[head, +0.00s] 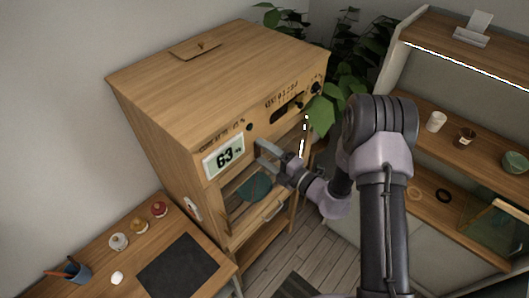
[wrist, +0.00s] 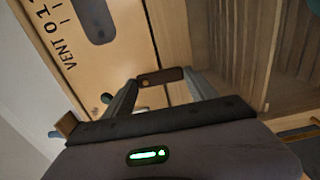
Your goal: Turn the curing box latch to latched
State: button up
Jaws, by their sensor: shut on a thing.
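The curing box (head: 165,90) is a tall wooden cabinet with a display reading 63 on its front. A teal bowl (head: 253,186) shows in its front opening, below the display. My gripper (head: 266,151) is at the box's front, just right of the display. In the head view my gripper hides the latch.
Shelves with cups and a green bowl (head: 515,162) stand at the right. A leafy plant (head: 325,108) stands behind the box's right side.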

dwell(0.3)
jog(key=o, duration=1.4)
jog(key=shift+c, duration=0.2)
jog(key=b+v, duration=0.3)
jog(key=v, duration=1.4)
jog(key=shift+s+d, duration=0.2)
